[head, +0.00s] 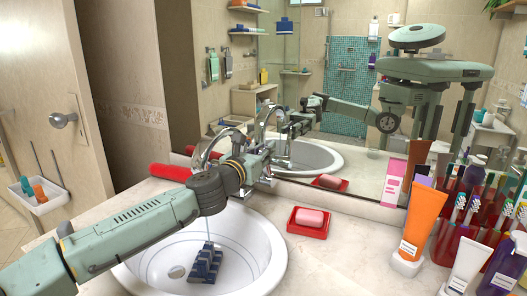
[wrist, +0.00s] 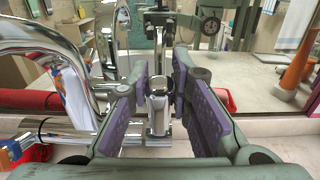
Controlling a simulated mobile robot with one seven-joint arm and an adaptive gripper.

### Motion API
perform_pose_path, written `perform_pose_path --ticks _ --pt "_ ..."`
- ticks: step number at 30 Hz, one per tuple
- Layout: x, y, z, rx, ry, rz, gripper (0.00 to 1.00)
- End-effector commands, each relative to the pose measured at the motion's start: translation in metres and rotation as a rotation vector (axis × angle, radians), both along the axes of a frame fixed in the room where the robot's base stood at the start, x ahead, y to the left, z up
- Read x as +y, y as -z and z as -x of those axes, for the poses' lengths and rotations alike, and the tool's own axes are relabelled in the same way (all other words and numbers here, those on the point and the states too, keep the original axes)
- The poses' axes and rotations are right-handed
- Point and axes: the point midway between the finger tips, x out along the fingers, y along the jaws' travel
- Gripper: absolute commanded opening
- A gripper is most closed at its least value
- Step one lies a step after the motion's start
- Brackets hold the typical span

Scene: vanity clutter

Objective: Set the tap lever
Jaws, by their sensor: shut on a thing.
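The chrome tap stands at the back of the white basin (head: 272,262); its curved spout (head: 207,146) shows above my wrist in the head view and fills the left of the wrist view (wrist: 35,40). My gripper (wrist: 160,105) is at the tap, its purple-padded fingers on either side of the upright chrome tap lever (wrist: 158,112), shut on it. In the head view my own wrist hides most of the lever and the fingertips.
A dark blue ridged object (head: 206,263) lies in the basin, under a thin pale streak. A red soap dish (head: 307,231) with pink soap (head: 310,217) is right of the basin. A red roll (head: 170,172) lies behind. An orange tube (head: 424,222) and toothbrushes crowd the right.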

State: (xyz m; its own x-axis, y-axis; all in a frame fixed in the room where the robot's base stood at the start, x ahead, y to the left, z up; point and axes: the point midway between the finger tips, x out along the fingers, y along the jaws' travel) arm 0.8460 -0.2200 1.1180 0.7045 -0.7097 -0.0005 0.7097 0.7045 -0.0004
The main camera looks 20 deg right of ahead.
Motion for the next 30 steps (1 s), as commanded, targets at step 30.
perform_pose_path --ticks 30 --pt "0.016 0.016 0.016 -0.168 0.001 0.167 0.0"
